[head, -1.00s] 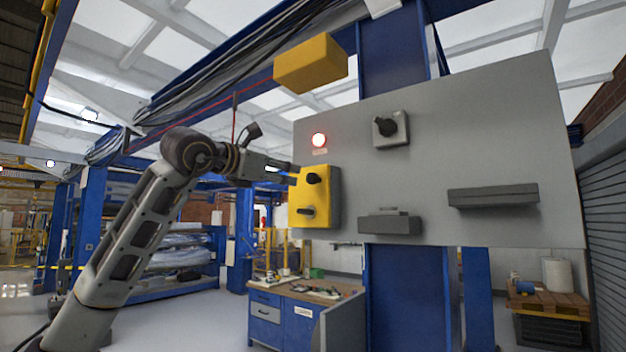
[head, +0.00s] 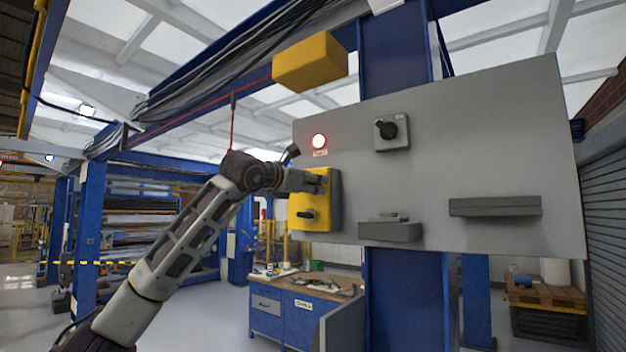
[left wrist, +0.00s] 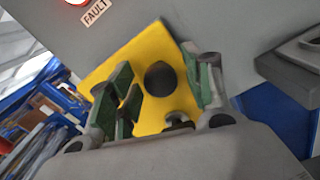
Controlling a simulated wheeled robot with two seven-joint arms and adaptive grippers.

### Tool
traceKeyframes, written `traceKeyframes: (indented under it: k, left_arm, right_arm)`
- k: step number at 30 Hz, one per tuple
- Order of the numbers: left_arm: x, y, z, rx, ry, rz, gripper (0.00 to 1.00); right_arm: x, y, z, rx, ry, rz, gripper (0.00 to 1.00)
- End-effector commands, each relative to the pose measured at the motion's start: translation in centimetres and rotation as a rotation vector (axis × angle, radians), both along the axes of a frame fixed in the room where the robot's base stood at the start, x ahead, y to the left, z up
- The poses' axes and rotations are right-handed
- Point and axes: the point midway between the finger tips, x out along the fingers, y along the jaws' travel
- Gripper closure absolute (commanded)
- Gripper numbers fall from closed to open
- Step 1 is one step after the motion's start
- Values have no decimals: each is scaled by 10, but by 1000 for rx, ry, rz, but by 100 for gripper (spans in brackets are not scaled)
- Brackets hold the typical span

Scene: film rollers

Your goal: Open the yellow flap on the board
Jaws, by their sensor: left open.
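The yellow flap (head: 314,221) is the yellow front of a grey-sided box at the left of the grey board (head: 480,140). It looks shut. My left gripper (head: 318,182) is at its upper part and covers the upper black knob in the head view. In the left wrist view, the yellow face (left wrist: 150,45) carries a round black knob (left wrist: 160,78), which appears between the spread, green-padded fingers of the left gripper (left wrist: 163,88). Contact cannot be told. A lower black handle (head: 306,214) is visible on the yellow face. My right gripper is not in view.
A lit red fault lamp (head: 319,141) sits above the yellow box. A rotary switch (head: 391,131), a small grey box (head: 390,231) and a grey ledge (head: 495,206) are on the board. A yellow block (head: 310,62) is above the board. A blue workbench (head: 282,325) stands below.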

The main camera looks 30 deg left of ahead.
Motion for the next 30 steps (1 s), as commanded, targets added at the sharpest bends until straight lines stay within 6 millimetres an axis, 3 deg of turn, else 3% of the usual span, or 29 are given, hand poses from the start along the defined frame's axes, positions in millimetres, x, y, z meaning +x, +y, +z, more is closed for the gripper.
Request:
traceKeyframes:
  k: [6, 16, 27, 30]
  left_arm:
    - [11, -1, 0, 1, 1, 0, 50]
    - [12, -1, -1, 1, 1, 0, 51]
    - [12, -1, -1, 1, 0, 0, 99]
    - [12, -1, 0, 1, 0, 0, 100]
  right_arm:
    - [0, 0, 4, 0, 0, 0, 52]
    - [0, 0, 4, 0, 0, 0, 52]
    - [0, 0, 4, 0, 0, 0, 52]
    - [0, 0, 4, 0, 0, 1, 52]
